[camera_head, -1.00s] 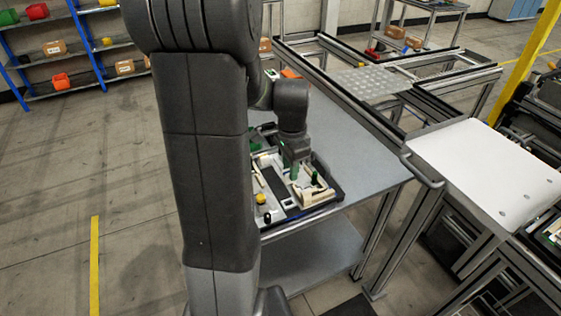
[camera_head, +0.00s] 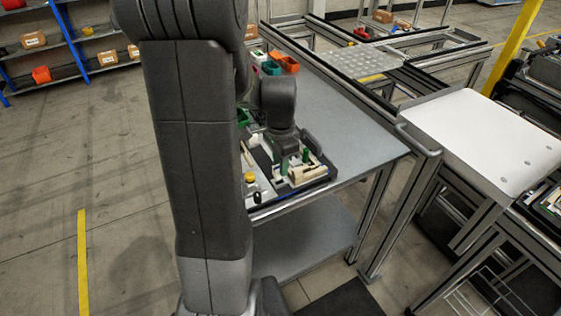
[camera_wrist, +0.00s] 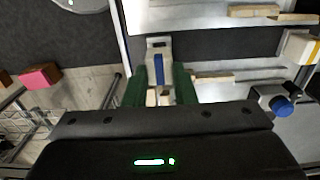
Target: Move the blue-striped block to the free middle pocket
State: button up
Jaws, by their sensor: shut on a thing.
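My gripper (camera_wrist: 160,72) has green fingers, one on each side of a pale block with a blue stripe (camera_wrist: 158,50) in the wrist view. It is shut on this block. In the head view my gripper (camera_head: 285,164) points down over the fixture tray (camera_head: 290,200) at the table's front edge. The block cannot be made out there. In the wrist view the block lies across a dark strip beside white plate areas (camera_wrist: 205,57). I cannot tell which pocket is under it, or whether it touches the tray.
A blue knob (camera_wrist: 283,106) stands right of my gripper in the wrist view, with wooden bars (camera_wrist: 253,11) farther up. A yellow knob (camera_head: 249,178) is on the tray's left. Coloured bins (camera_head: 286,63) stand at the table's back. The table (camera_head: 345,135) is clear right of the tray.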

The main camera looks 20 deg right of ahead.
jog(key=shift+f, duration=0.15)
jog(key=shift+f+b, duration=0.75)
jog(key=shift+f, duration=0.1)
jog(key=o, duration=1)
jog(key=shift+o, duration=0.2)
notch_tip(320, 180, up, 14)
jog(key=shift+f, duration=0.1)
